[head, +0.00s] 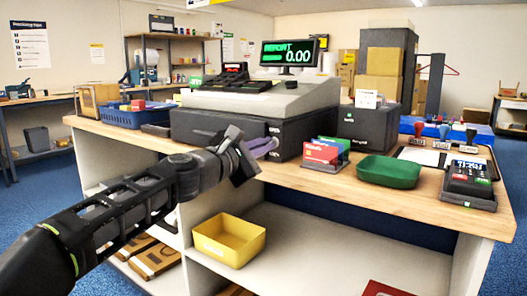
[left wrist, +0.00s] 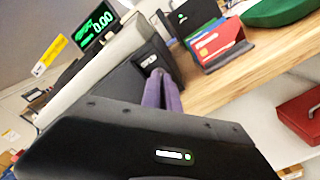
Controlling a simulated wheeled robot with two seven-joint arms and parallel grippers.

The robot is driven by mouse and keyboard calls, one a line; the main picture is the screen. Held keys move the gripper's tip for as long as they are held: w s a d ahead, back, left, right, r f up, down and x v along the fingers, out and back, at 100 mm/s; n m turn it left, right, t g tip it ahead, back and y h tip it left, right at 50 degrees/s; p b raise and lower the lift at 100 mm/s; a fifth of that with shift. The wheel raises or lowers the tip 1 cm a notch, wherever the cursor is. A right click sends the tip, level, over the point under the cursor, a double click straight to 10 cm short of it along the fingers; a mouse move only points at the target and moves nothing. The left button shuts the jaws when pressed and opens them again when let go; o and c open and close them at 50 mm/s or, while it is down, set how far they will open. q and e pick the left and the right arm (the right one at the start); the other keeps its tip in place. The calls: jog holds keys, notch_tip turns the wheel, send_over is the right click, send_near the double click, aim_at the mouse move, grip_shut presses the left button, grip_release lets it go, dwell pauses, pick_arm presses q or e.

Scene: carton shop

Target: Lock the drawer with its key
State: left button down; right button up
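The drawer (head: 225,130) is the dark box under the cash register, and it looks closed. Its lock plate (head: 274,131) is at the right end of the front; in the left wrist view the lock plate (left wrist: 149,60) is just beyond my fingertips. My left gripper (head: 275,144) has purple fingers close together at the lock. In the left wrist view the left gripper (left wrist: 160,73) looks closed on something small at the lock, apparently the key, which the fingertips hide. The key's angle cannot be told. My right gripper is not in view.
The register (head: 265,97) stands on the drawer. Right of it on the wooden counter are a card holder (head: 325,155), a black box (head: 368,128), a green tray (head: 388,171) and a card terminal (head: 469,180). A yellow bin (head: 229,240) sits on the shelf below.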

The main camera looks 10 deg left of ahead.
pick_arm(q)
jog(key=shift+d+f+m+b, duration=0.1)
jog(key=shift+m+b, duration=0.65)
jog(key=shift+m, duration=1.2)
jog(key=shift+f+m+b, duration=0.1)
jog(key=shift+m+b, duration=0.65)
jog(key=shift+m, duration=1.2)
jog(key=c, duration=1.6)
grip_release()
jog(key=shift+s, duration=0.1)
jog(key=b+v, duration=0.1)
jog(key=v, duration=0.6)
jog(key=shift+s+b, duration=0.3)
jog(key=shift+b, duration=0.1)
